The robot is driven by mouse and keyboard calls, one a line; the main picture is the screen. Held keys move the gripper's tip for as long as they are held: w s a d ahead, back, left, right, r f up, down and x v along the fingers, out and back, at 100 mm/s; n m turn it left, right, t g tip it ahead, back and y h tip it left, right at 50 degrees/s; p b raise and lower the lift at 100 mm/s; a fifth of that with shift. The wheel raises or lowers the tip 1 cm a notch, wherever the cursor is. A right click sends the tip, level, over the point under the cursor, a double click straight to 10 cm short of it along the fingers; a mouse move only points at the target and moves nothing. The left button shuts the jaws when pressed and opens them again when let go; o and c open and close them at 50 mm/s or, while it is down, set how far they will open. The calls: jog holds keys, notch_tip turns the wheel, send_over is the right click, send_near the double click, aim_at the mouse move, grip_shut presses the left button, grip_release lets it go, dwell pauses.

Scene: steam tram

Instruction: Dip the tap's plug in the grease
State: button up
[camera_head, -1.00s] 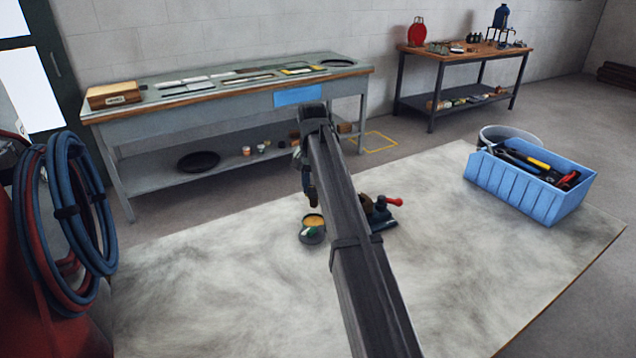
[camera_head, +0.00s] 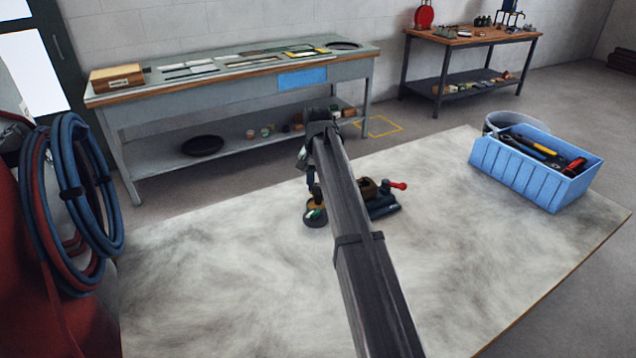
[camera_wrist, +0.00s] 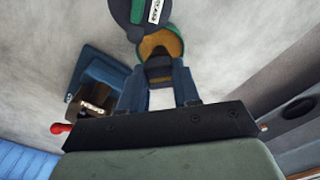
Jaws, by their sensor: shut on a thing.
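In the wrist view my gripper (camera_wrist: 159,88) is shut on a dark plug (camera_wrist: 159,69), held between its two blue fingers. The plug's end overlaps the open grease tin (camera_wrist: 158,42), whose inside is yellow-brown. I cannot tell whether the plug touches the grease. A dark lid with a white label (camera_wrist: 126,12) lies beside the tin. In the head view my gripper (camera_head: 315,192) is right over the tin (camera_head: 317,205), and my arm hides part of the scene. The tap's blue body (camera_head: 385,207) with a red handle (camera_head: 399,185) stands right of the tin, partly behind my arm.
A blue tool crate (camera_head: 520,175) stands at the right of the pale tabletop (camera_head: 230,290), with a grey bucket (camera_head: 490,122) behind it. Blue and red hoses (camera_head: 80,200) hang at the left. The front of the tabletop is clear. Two benches stand along the wall.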

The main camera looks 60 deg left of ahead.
aim_at(318, 186)
jog(key=shift+f, duration=0.65)
dwell(2.0)
jog(key=shift+r, duration=0.2)
jog(key=shift+r, duration=3.35)
